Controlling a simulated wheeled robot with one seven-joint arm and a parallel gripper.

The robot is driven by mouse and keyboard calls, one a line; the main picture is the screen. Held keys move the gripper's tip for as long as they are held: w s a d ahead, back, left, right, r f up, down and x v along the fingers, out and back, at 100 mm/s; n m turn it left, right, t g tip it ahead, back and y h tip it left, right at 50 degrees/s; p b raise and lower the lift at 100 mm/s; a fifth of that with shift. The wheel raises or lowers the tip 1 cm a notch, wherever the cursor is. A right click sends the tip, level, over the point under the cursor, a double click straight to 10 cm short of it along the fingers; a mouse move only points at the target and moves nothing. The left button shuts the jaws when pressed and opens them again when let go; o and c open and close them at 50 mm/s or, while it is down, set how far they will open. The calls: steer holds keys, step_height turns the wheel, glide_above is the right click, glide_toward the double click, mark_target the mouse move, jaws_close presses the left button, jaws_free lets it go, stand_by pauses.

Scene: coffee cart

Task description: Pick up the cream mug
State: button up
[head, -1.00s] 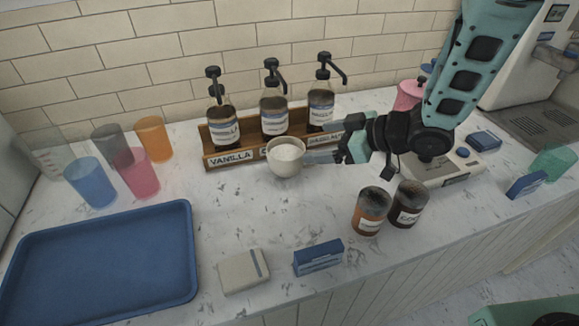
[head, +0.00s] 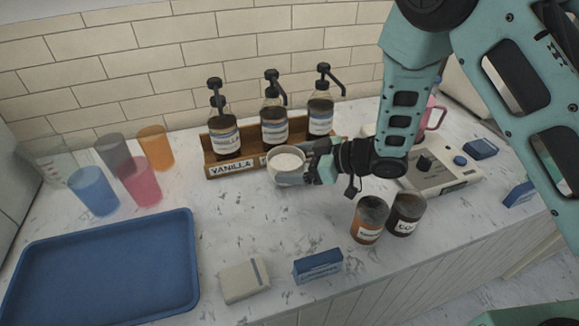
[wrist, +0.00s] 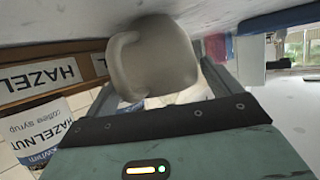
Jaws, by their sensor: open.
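The cream mug (head: 287,162) stands upright on the counter in front of the syrup rack, with a pale content inside. In the wrist view the mug (wrist: 158,58) sits between the two fingers of my gripper (wrist: 160,85), its handle toward the left finger. In the head view my gripper (head: 306,170) reaches the mug from the right, its fingers alongside the mug's body. The jaws are open, and I cannot tell whether either finger touches the mug.
The wooden syrup rack (head: 231,168) with pump bottles stands close behind. Two labelled jars (head: 369,220) stand front right. A blue tray (head: 100,270), coloured cups (head: 141,184), a blue box (head: 318,265) and a cream block (head: 244,280) surround the clear counter middle.

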steer(key=c, duration=1.1)
steer(key=shift+r, duration=0.1)
step_height(320, 180, up, 10)
steer(key=shift+a+f+b, duration=0.1)
steer(key=shift+b, duration=0.45)
